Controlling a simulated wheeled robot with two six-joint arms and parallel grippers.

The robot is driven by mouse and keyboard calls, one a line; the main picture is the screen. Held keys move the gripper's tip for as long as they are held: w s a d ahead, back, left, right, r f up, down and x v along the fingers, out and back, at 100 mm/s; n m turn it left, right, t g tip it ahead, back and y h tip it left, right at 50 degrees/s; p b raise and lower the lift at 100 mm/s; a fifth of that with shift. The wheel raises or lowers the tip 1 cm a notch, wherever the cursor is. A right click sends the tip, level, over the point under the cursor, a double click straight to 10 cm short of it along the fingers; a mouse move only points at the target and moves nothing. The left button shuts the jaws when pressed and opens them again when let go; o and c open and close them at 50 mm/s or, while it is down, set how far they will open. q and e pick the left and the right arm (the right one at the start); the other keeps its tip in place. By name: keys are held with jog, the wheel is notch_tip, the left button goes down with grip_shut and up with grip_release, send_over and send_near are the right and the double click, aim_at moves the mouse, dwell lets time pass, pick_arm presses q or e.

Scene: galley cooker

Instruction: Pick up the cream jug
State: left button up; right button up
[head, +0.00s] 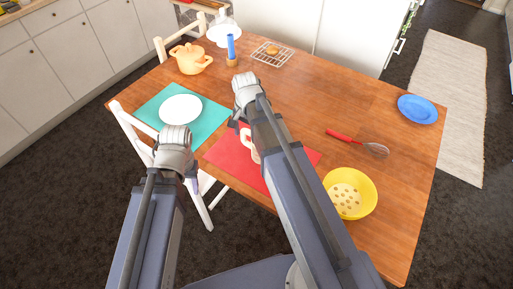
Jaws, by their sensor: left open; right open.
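A cream-white piece that looks like the cream jug (251,148) shows on the red mat (222,153), just left of my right arm. My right arm hides most of it, so its full shape and which way it faces cannot be told. My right arm reaches up over the red mat to a grey joint above the table. My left arm ends in view at a grey joint near the table's front left edge. I cannot make out the fingers of either gripper.
A white plate (181,109) lies on a teal mat (151,106). A white chair (128,126) is at the front left.

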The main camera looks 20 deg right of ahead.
aim_at(248, 143)
notch_tip(248, 143, down, 3)
jog(key=shift+f+b, duration=0.1)
jog(key=shift+b, duration=0.9)
pick_arm(q)
notch_tip(248, 143, down, 3)
jog(key=shift+r, duration=0.1)
pick_arm(e)
jog(key=shift+r, duration=0.2)
jog(key=shift+c, duration=0.2)
grip_shut()
